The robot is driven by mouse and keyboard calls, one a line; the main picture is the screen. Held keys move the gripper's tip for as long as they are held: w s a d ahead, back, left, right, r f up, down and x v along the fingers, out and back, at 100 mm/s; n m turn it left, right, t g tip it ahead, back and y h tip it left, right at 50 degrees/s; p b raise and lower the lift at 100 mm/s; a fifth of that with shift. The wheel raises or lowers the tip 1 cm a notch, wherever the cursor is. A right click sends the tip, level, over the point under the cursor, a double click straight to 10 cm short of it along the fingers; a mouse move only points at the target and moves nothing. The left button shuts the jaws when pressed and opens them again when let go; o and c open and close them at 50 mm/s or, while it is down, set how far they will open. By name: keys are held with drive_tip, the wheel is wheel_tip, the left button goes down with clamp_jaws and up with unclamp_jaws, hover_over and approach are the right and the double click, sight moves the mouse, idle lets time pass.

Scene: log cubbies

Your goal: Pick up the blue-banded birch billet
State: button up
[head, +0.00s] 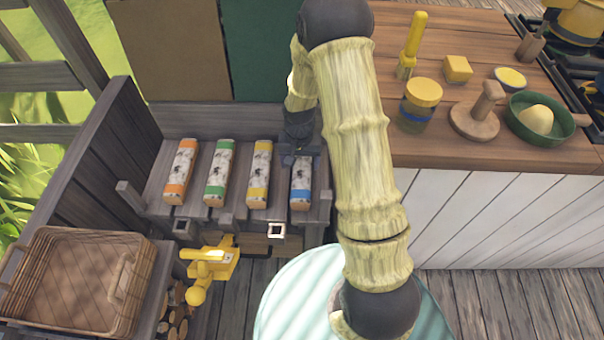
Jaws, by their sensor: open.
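The blue-banded birch billet (301,189) lies in the rightmost cubby of a grey wooden rack, long side running front to back. Its lower part with blue bands shows; its far end is hidden under my gripper. My gripper (300,157) is over the far part of this billet, pointing down, with its jaws open. The fingertips are small and dark here, and I cannot tell whether they touch the billet. Orange-banded (181,172), green-banded (219,173) and yellow-banded (259,174) billets lie in the cubbies to the left.
Low dividers separate the cubbies. A wicker basket (50,282) stands front left, with a yellow tool (212,265) beside it. On the right, a wooden counter (395,22) holds a jar (420,106), a wooden press (476,118) and a green bowl (520,133).

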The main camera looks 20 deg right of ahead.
sight(302, 169)
drive_tip(key=f, duration=0.5)
drive_tip(key=shift+s+d+f+b, duration=0.1)
drive_tip(key=shift+s+d+b, duration=0.05)
drive_tip(key=shift+d+b, duration=0.15)
drive_tip(key=shift+c, duration=0.5)
drive_tip(key=c, duration=1.2)
wheel_tip(302, 169, up, 10)
drive_tip(key=shift+r+p, duration=0.1)
drive_tip(key=shift+p, duration=0.5)
